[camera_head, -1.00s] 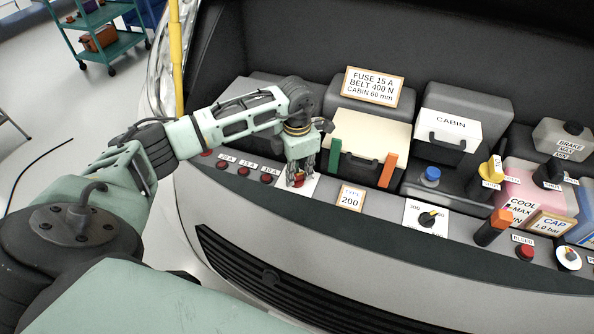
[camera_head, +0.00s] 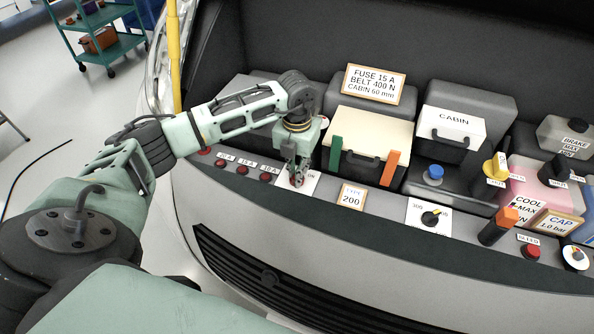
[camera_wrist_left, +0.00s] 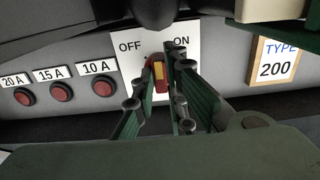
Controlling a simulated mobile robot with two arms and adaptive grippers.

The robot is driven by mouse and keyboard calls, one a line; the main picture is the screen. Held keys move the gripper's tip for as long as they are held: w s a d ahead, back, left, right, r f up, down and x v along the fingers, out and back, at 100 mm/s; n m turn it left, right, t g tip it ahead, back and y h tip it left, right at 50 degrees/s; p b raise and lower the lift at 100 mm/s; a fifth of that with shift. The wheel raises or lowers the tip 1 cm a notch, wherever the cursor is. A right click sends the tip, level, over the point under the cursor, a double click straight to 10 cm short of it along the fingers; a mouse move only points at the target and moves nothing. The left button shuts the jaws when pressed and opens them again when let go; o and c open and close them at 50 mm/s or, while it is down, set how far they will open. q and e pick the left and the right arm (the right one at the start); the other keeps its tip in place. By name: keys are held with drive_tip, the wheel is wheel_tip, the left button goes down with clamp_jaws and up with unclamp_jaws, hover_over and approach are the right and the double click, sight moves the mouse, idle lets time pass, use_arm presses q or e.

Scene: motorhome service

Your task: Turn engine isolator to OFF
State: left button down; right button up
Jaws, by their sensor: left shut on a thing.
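The engine isolator is a red knob with a yellow mark (camera_wrist_left: 158,75) on a white plate (camera_wrist_left: 131,58) lettered OFF on the left and ON on the right. In the left wrist view the yellow mark stands near the middle, between the two words. My left gripper (camera_wrist_left: 155,105) reaches down over the knob, with its fingers on either side of it, shut on it. In the head view the left gripper (camera_head: 297,180) hides most of the knob, and the plate (camera_head: 309,187) shows around the fingers. My right gripper is not in view.
Red buttons labelled 10 A (camera_wrist_left: 105,86), 15 A (camera_wrist_left: 62,92) and 20 A (camera_wrist_left: 25,96) sit left of the plate. A TYPE 200 sign (camera_head: 350,197) and a dial (camera_head: 430,217) are to the right. A cream-lidded box (camera_head: 371,132) stands close behind the gripper.

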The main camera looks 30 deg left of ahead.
use_arm(q)
drive_tip(key=n, duration=0.4)
drive_tip(key=shift+n, duration=0.3)
drive_tip(key=shift+r+n, duration=0.1)
drive_tip(key=shift+n, duration=2.1)
drive_tip(key=c, duration=1.8)
unclamp_jaws()
wheel_tip(320, 180, up, 12)
